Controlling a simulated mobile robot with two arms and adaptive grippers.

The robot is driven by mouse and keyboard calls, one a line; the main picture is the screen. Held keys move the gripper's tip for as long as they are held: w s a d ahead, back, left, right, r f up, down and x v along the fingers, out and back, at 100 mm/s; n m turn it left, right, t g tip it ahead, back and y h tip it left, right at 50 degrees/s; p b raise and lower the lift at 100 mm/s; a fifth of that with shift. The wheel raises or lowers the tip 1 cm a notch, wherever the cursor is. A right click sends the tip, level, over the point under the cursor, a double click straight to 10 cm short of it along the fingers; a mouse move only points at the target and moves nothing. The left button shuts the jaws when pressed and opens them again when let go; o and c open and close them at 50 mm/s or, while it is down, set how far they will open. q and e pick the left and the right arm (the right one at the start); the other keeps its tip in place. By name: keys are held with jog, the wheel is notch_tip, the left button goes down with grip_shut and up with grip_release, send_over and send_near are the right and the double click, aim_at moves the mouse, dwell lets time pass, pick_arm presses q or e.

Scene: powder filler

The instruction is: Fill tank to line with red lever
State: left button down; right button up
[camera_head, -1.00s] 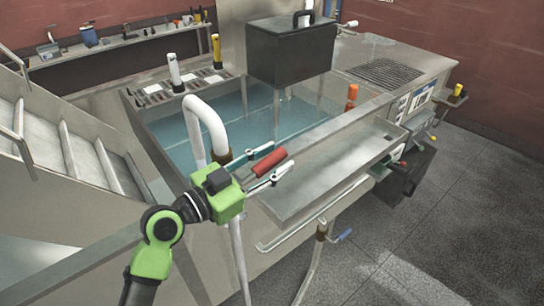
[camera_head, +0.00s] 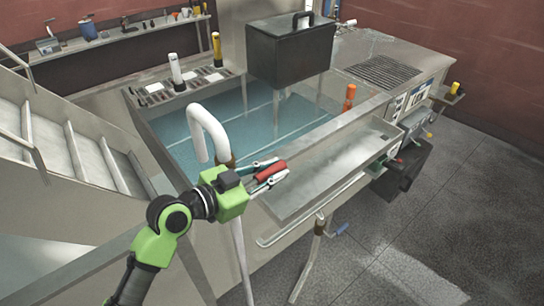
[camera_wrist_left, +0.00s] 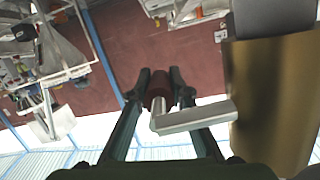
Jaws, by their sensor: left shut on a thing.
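The steel tank (camera_head: 308,139) has a blue interior (camera_head: 190,131) crossed by pale lines. I cannot clearly tell the liquid level. A white curved pipe (camera_head: 207,120) rises at its near left corner, with a brown collar below. The red lever (camera_head: 270,171) is by this corner, between the fingers of my left gripper (camera_head: 278,170), which is shut on it. In the left wrist view the dark red lever grip (camera_wrist_left: 158,88) sits between the fingertips, joined by a grey metal arm (camera_wrist_left: 190,118) to a brass-coloured pipe (camera_wrist_left: 272,100). My right gripper is not seen.
A dark box (camera_head: 290,50) with a handle stands over the back of the tank. Metal stairs (camera_head: 85,150) lie at the left. A flat steel tray (camera_head: 320,180) runs along the front. An orange handle (camera_head: 349,97) stands on the right rim. Floor at right is open.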

aim_at(249, 183)
pick_arm(q)
jog(key=shift+f, duration=0.15)
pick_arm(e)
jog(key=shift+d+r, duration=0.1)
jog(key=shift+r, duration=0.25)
pick_arm(q)
jog(key=c, duration=1.8)
grip_release()
jog(key=shift+c, duration=0.2)
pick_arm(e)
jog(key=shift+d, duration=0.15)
pick_arm(q)
jog(key=v, duration=1.1)
jog(key=shift+s+a+r, duration=0.25)
jog(key=shift+s+a, duration=0.05)
jog(key=shift+a, duration=0.05)
jog(key=shift+f, duration=0.1)
